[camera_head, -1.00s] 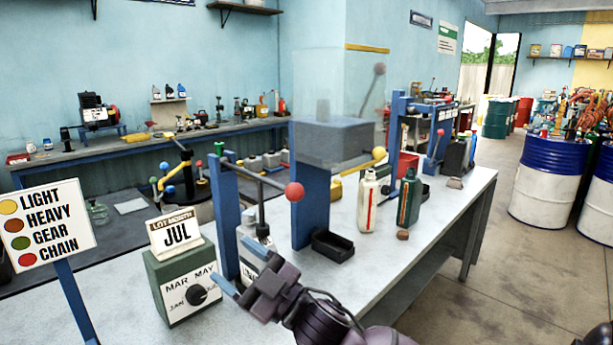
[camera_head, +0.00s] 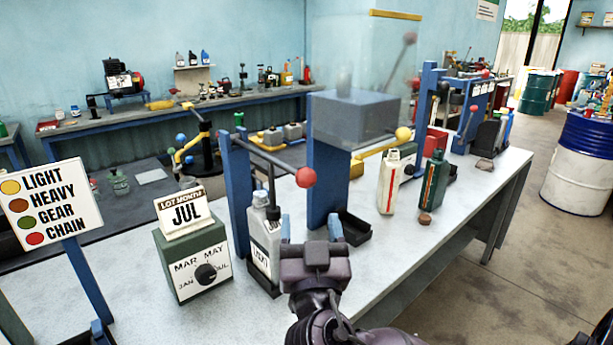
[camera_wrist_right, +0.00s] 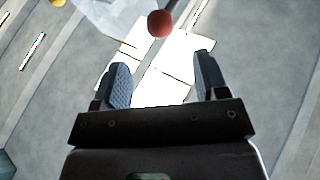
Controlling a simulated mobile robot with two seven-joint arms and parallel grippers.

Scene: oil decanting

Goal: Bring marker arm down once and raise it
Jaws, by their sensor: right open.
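The marker arm is a grey rod (camera_head: 270,155) with a red ball (camera_head: 306,177) at its end, on a blue post (camera_head: 236,190). It slopes slightly down toward the ball. A dark marker (camera_head: 271,188) hangs from it above a grey bottle with a white label (camera_head: 262,250). My right gripper (camera_head: 310,229) is open and empty, below the red ball in the head view, its fingers pointing away from me. In the right wrist view the red ball (camera_wrist_right: 160,23) shows beyond the open fingertips (camera_wrist_right: 162,75), apart from them. My left gripper is not seen.
A green box with a dial and JUL card (camera_head: 190,262) stands left of the bottle. A black tray (camera_head: 352,228), a cream bottle (camera_head: 388,182) and a green bottle (camera_head: 433,182) are to the right. A colour sign (camera_head: 50,205) stands at left.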

